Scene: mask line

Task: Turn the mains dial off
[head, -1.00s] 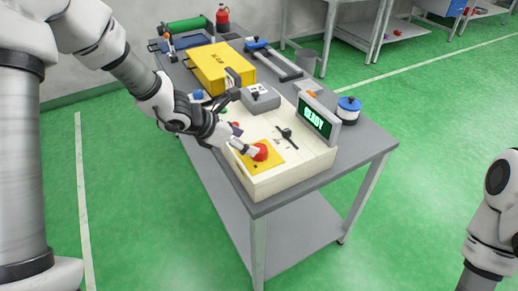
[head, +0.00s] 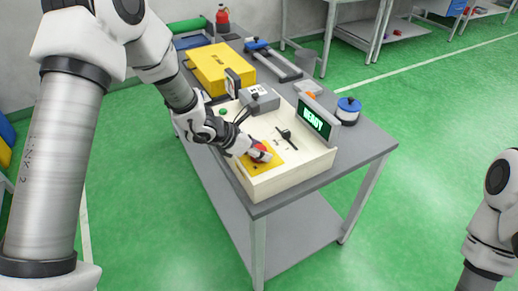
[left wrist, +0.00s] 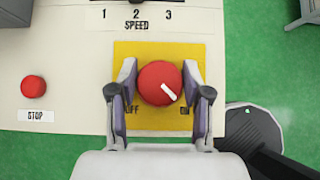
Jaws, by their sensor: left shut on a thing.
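The mains dial is a round red knob (left wrist: 156,76) on a yellow plate (left wrist: 159,49) marked OFF at lower left and ON at lower right. Its white pointer points to the lower right, toward ON. My left gripper (head: 262,153) is at the knob, shut on it, with one finger on each side in the left wrist view (left wrist: 159,84). In the head view the gripper hides much of the knob. My right gripper is out of view; only part of my right arm shows at the right edge.
The cream panel (head: 296,166) carries a READY screen (head: 314,120), a black lever (head: 286,134) and a red STOP button (left wrist: 33,86). A yellow box (head: 220,68) and a blue-lidded pot (head: 348,108) stand on the grey table (head: 362,150).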

